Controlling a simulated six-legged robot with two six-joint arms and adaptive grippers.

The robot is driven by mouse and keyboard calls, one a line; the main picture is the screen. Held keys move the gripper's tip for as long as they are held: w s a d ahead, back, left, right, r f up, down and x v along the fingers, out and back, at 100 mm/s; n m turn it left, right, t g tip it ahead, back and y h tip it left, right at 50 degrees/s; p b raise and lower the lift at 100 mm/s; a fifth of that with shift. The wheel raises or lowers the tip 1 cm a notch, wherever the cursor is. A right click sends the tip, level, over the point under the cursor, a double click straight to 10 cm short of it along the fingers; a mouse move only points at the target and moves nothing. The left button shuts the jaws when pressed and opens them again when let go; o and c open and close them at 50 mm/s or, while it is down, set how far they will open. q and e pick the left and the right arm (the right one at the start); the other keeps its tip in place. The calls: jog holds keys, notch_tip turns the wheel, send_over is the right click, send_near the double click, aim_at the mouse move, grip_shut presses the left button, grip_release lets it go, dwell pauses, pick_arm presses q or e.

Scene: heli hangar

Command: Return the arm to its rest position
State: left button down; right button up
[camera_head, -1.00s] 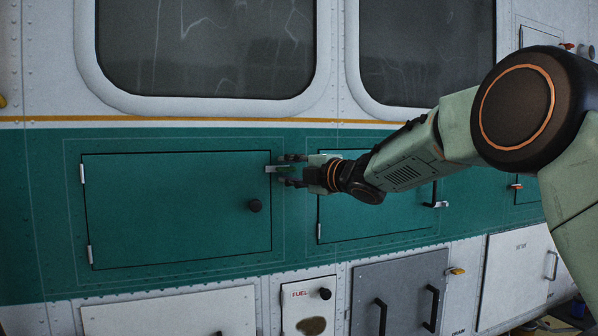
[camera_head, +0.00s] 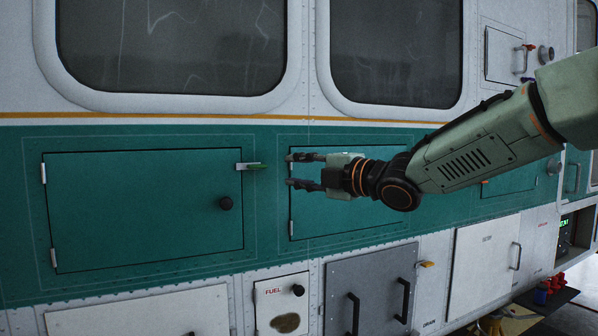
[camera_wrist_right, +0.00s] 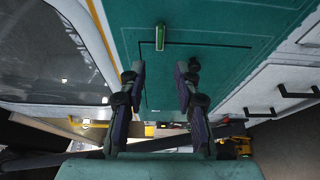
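My right gripper (camera_head: 306,171) is open and empty in the head view, in front of the second green panel. Its arm comes in from the right. Its fingers point left toward the latch (camera_head: 250,166) of the large green hatch (camera_head: 140,205), with a clear gap between. In the right wrist view the two fingers of my right gripper (camera_wrist_right: 160,80) stand apart with nothing between them. The latch, with a green handle, shows beyond the fingertips in that view (camera_wrist_right: 160,38). The green hatch is shut, with a black knob (camera_head: 226,203). My left gripper is not in view.
Two dark windows (camera_head: 170,45) sit above the yellow stripe. Below are a fuel panel (camera_head: 281,302), a grey door (camera_head: 370,290) with two black handles and a white door (camera_head: 484,265). Red and yellow items (camera_head: 540,297) lie near the floor at lower right.

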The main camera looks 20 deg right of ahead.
dwell(0.4)
jog(key=s+a+f+m+g+h+b, duration=0.1)
jog(key=s+f+m+g+h+b, duration=0.15)
jog(key=f+m, duration=0.75)
jog(key=s+a+f+m+g+h+b, duration=0.1)
jog(key=s+a+f+m+b, duration=0.15)
jog(key=f, duration=1.45)
jog(key=s+a+f+m+g+h+b, duration=0.15)
jog(key=s+f+m, duration=0.4)
jog(key=f, duration=0.75)
jog(key=s+f+m+g+h+b, duration=0.1)
jog(key=s+f+m+g+b, duration=0.2)
jog(key=s+f, duration=0.6)
jog(key=s+f+m+g+b, duration=0.25)
jog(key=s+f, duration=0.25)
jog(key=f, duration=0.8)
jog(key=s+f+g+b, duration=0.3)
jog(key=s+f, duration=0.5)
jog(key=s, duration=0.3)
jog(key=s+f+g+h+b, duration=0.1)
jog(key=s+f+g+b, duration=0.2)
jog(key=s+f, duration=0.5)
jog(key=s+d+b, duration=0.1)
jog(key=s, duration=0.2)
jog(key=shift+f, duration=0.3)
